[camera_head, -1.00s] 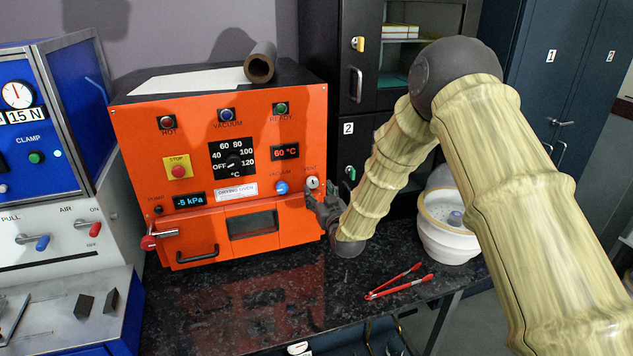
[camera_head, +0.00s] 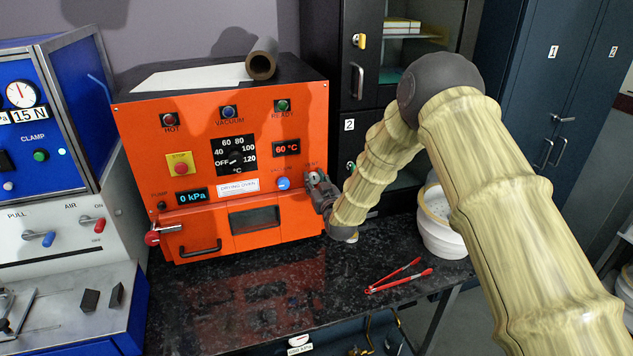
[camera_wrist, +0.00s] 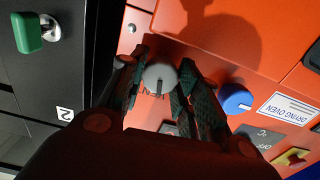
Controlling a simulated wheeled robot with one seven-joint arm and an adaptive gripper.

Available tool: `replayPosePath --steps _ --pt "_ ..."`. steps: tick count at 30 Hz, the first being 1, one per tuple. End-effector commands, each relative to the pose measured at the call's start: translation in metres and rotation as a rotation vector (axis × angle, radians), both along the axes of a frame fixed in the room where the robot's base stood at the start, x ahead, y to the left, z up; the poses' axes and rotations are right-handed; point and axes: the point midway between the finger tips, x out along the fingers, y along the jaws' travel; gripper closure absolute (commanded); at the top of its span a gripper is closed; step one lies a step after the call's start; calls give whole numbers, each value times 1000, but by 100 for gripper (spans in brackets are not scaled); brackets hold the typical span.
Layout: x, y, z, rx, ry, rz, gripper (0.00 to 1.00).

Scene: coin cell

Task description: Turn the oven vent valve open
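The orange drying oven (camera_head: 287,220) stands on the black bench, and its display (camera_head: 192,197) reads 0 kPa. The vent valve is a small round grey knob at the oven's right front edge, below the VENT label; it shows clearly in the wrist view (camera_wrist: 160,75), with a dark slot. My gripper (camera_head: 322,186) is at the knob in the head view. In the wrist view the fingers (camera_wrist: 158,82) stand on both sides of the knob, close against it. The finger contact is partly hidden.
The blue vacuum knob (camera_head: 283,183) sits just left of the valve and also shows in the wrist view (camera_wrist: 236,99). Red tongs (camera_head: 398,277) and a white pot (camera_head: 443,225) are on the bench to the right. Dark cabinets stand behind my arm.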

Motion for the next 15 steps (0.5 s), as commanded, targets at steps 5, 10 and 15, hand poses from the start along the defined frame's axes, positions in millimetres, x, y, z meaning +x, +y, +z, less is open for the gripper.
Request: replayPosePath --steps 5,10,15 --pt "0 -1 0 3 1 -1 91" --pt "1 -3 -4 55 18 -3 91" --pt "1 -3 -4 153 47 -4 91"
